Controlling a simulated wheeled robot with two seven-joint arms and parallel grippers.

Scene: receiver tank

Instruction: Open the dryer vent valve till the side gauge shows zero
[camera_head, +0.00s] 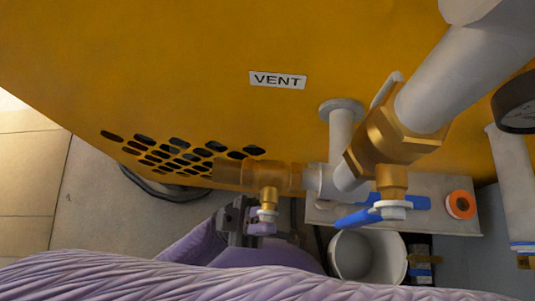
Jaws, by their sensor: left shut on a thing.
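A small brass valve (268,178) sticks out from the yellow dryer body, below the white VENT label (277,80). Its short stem (268,198) points down towards my left gripper (248,224). My left gripper is dark, on a purple arm, and is shut at the valve's handle end. The handle is mostly hidden by the fingers, so its angle cannot be told. A dark round gauge (517,104) is cut off at the right edge, and its reading cannot be made out. My right gripper is not in view.
A larger brass fitting (392,140) on grey pipes carries a blue lever (358,219), right of the small valve. A white bucket (368,255) stands below it. An orange ring (461,204) lies on a grey plate (440,222). Open tiled floor (100,200) shows at left.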

